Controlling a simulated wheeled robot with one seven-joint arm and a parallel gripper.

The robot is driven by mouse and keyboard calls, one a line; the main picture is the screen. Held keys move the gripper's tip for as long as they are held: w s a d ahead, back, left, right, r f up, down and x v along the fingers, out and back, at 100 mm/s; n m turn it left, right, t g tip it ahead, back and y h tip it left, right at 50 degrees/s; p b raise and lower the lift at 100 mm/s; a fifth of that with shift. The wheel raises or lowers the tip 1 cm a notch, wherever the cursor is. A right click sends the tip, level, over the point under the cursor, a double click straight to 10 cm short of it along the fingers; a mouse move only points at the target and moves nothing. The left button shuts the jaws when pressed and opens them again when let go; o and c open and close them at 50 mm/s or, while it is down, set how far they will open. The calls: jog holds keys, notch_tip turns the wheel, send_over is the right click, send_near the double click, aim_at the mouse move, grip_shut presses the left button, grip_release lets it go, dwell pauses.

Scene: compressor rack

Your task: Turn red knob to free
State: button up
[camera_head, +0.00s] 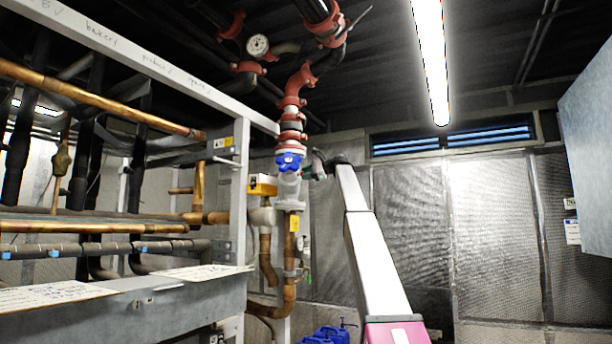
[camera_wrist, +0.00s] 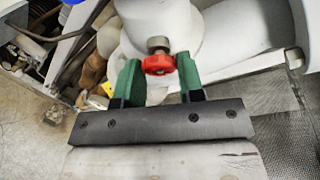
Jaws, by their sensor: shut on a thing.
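The red knob (camera_wrist: 158,65) shows in the wrist view, on a short metal stem at the side of a pale valve body (camera_wrist: 190,32). My gripper (camera_wrist: 158,72) has its two green fingers on either side of the knob, shut on it. In the head view my arm reaches up to the grey valve body (camera_head: 288,190) on the vertical pipe, and my gripper (camera_head: 309,167) is at its right side. The red knob cannot be made out in the head view.
A copper pipe (camera_head: 290,245) runs below, and a yellow box (camera_head: 262,185) is at left. The right side is open.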

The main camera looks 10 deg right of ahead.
jog(key=shift+s+f+n+t+y, duration=0.1)
jog(key=shift+n+t+y, duration=0.4)
jog(key=shift+n, duration=1)
jog(key=shift+w+f+n+t+y, duration=0.1)
jog(key=shift+n+t+y, duration=0.35)
jog(key=shift+n, duration=1.05)
jog(key=shift+s+f+n+t+y, duration=0.1)
jog(key=shift+n+t+y, duration=0.15)
jog(key=shift+n+y, duration=0.85)
jog(key=shift+n+h, duration=0.45)
jog(key=shift+n, duration=0.15)
jog(key=o, duration=0.9)
jog(key=shift+d, duration=0.1)
jog(key=v, duration=1)
jog(key=shift+s+d+f, duration=0.1)
jog(key=shift+s+d, duration=0.1)
jog(key=shift+d, duration=0.05)
